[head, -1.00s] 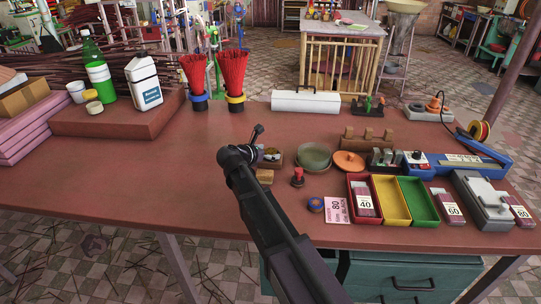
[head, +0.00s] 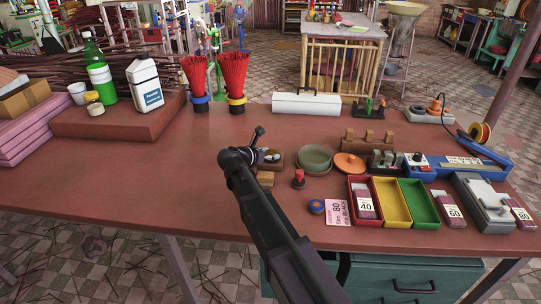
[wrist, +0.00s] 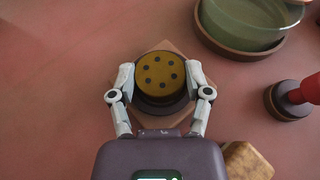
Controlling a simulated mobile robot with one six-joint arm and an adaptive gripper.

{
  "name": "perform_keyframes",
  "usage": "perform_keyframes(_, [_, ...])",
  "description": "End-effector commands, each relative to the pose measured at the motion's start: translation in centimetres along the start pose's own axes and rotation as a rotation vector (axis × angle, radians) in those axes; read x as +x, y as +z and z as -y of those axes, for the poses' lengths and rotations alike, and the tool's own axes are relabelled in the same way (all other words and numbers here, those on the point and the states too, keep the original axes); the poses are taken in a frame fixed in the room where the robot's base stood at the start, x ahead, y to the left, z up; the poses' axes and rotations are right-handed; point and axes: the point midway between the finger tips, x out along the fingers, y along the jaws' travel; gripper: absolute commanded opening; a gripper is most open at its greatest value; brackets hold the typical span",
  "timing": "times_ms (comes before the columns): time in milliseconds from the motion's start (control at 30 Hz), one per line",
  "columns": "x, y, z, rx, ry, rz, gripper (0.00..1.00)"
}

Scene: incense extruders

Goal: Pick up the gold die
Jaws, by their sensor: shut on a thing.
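The gold die (wrist: 160,73) is a round, gold-brown disc with several dark holes in its top face. It shows in the middle of the wrist view. My gripper (wrist: 160,82) is shut on it, one finger on its left side and one on its right. Below the die is a dark round base (wrist: 150,107) on a square wooden block (wrist: 160,120). I cannot tell whether the die touches that base or is just above it. In the head view my arm covers most of my gripper and the die.
A green glass dish (head: 315,157) stands close by at the right. A red-knobbed stamp (head: 298,178) and a small wooden block (head: 265,178) are also near. Red, yellow and green trays (head: 421,206) lie further right.

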Motion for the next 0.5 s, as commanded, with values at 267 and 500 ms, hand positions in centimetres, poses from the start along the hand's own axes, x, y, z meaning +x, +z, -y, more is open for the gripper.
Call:
perform_keyframes(267, [-0.1,0.5,0.0,0.0,0.0,-0.001,0.03])
perform_keyframes(500, [-0.7,1.8,0.0,0.0,-0.001,0.0,0.03])
